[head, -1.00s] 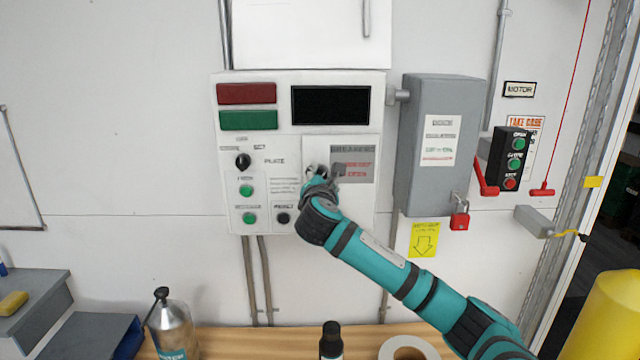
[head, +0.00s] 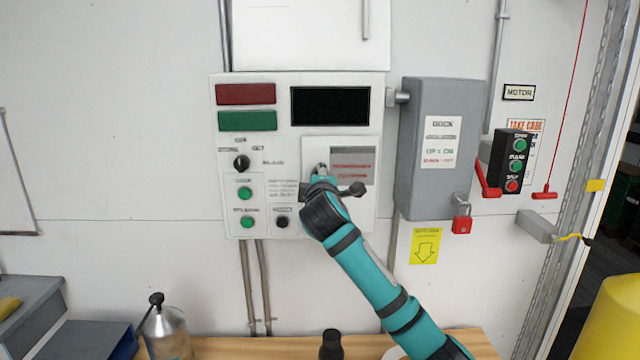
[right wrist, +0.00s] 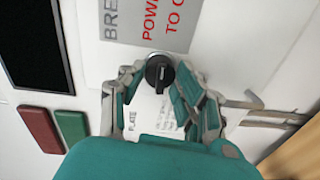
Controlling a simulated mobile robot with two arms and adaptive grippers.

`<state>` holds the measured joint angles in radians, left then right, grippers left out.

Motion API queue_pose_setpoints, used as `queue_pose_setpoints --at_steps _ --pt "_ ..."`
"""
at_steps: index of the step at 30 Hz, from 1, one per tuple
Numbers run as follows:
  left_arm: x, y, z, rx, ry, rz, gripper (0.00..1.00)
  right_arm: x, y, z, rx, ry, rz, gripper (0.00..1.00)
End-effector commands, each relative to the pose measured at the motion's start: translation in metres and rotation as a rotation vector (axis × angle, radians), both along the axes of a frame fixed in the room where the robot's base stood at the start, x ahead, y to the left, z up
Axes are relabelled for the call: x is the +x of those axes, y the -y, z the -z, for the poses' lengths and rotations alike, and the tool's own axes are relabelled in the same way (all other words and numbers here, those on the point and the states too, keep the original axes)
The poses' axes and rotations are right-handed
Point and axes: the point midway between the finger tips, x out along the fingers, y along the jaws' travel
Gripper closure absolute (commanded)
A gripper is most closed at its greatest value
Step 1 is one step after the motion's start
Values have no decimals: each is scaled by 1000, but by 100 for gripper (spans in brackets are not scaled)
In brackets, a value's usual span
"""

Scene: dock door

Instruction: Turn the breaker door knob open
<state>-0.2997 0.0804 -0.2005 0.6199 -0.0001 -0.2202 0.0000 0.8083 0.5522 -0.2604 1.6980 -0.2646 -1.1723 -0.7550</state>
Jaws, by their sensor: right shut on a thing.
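The breaker door (head: 366,208) is a pale panel at the right of the white control box, with a grey and red-lettered label (head: 354,166). It looks closed. Its black round knob (right wrist: 159,72) shows in the right wrist view, between the fingertips of my right gripper (right wrist: 157,88). In the head view my right gripper (head: 322,178) is at the left part of the door and hides the knob. It is shut on the knob. My left gripper is not in view.
The control box carries a red plate (head: 246,94), a green plate (head: 247,121), a black screen (head: 330,106), a selector (head: 241,163) and buttons. A grey switch box (head: 440,190) with a red padlock (head: 462,220) stands close to the right. A bench with bottles is below.

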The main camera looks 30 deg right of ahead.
Motion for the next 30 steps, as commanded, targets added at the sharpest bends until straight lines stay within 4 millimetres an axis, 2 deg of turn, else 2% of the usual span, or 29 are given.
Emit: queue_pose_setpoints --at_steps 9,23,24,29,30 --pt "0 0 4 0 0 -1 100 0 0 2 81 45 2 100" --pt "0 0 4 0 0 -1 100 0 0 2 91 50 2 100" --pt "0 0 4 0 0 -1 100 0 0 2 91 50 2 65" --pt "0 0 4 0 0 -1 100 0 0 2 90 51 1 44" --pt "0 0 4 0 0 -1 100 0 0 2 89 51 1 44"
